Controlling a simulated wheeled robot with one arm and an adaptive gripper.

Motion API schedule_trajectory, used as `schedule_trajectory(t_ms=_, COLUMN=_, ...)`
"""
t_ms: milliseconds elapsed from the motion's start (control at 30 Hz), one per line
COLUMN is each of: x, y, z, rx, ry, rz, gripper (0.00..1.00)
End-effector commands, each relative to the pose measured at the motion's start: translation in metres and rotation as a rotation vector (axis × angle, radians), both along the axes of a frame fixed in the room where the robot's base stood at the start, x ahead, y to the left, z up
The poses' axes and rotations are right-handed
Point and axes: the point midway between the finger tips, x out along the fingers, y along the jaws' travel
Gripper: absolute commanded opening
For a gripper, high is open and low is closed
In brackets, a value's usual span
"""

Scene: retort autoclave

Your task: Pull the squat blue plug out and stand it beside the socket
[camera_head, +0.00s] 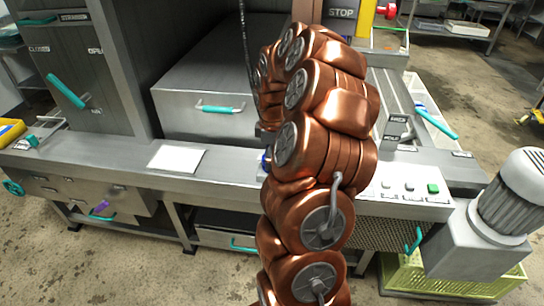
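A small patch of blue (267,160), which looks like the squat blue plug, shows at the left edge of my copper arm, on the grey front ledge. My arm hides most of it, and the socket cannot be made out. My gripper (265,136) shows only as a dark sliver just above the blue patch, behind my arm. Its fingers are hidden, so I cannot tell whether it is open or shut, or whether it touches the plug.
The ledge (110,160) runs across the front, with a white plate (177,158) left of the plug. A box with a teal handle (220,109) stands behind. Buttons, including a green one (433,188), lie to the right, near a grey motor (512,195) and a yellow-green crate (440,278).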

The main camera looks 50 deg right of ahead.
Motion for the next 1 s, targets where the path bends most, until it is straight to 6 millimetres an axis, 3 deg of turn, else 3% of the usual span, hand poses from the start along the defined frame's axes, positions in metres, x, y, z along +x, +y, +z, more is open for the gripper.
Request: schedule_trajectory(t_ms=1000, x=0.000, y=0.000, z=0.027, rx=-0.001, ry=-0.001, rz=0.000, gripper=0.14)
